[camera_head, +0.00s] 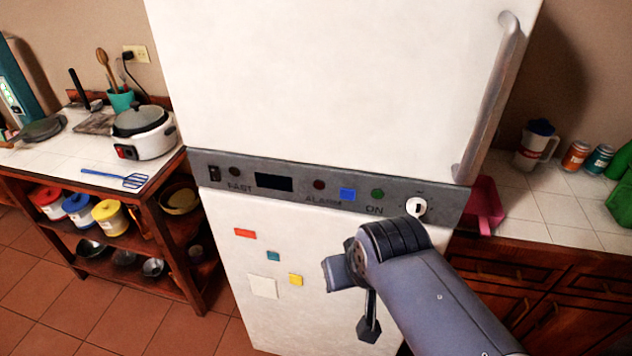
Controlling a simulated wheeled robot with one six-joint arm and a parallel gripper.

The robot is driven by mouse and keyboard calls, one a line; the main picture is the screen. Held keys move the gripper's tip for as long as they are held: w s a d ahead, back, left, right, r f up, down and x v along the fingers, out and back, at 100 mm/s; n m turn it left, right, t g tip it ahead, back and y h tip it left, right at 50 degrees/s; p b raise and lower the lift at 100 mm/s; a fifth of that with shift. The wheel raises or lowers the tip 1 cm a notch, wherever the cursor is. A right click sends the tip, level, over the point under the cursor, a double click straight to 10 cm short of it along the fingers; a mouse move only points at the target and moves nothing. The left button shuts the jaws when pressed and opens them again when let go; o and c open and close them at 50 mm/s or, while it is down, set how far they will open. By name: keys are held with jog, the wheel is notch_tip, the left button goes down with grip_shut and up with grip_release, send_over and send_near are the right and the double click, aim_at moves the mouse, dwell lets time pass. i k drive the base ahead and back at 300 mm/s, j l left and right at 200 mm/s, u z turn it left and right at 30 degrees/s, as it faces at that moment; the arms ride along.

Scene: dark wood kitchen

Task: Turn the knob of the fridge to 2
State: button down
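The fridge (320,90) is white and stands upright in the middle of the view. A grey control panel (220,165) runs across it below the upper door. The knob (416,207) is a round white dial near the panel's right end, with a dark mark at its middle; its number marks are too small to read. My gripper (369,325) is at the end of my grey-blue arm, below and left of the knob and apart from it. A dark part points downward there; the fingers are not clear enough to show whether they are open.
A long door handle (490,95) runs up the right of the upper door. A shelf unit with a rice cooker (143,132) stands left. A tiled counter (550,205) with a pink container (484,205) is right.

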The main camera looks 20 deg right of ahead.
aim_at(416, 207)
jog(key=k+l, duration=0.15)
jog(key=l, duration=0.15)
jog(key=k+l+z, duration=0.15)
jog(key=l, duration=0.15)
jog(key=k+l, duration=0.15)
jog(key=l, duration=0.15)
jog(key=k+l+z, duration=0.1)
jog(key=l, duration=0.25)
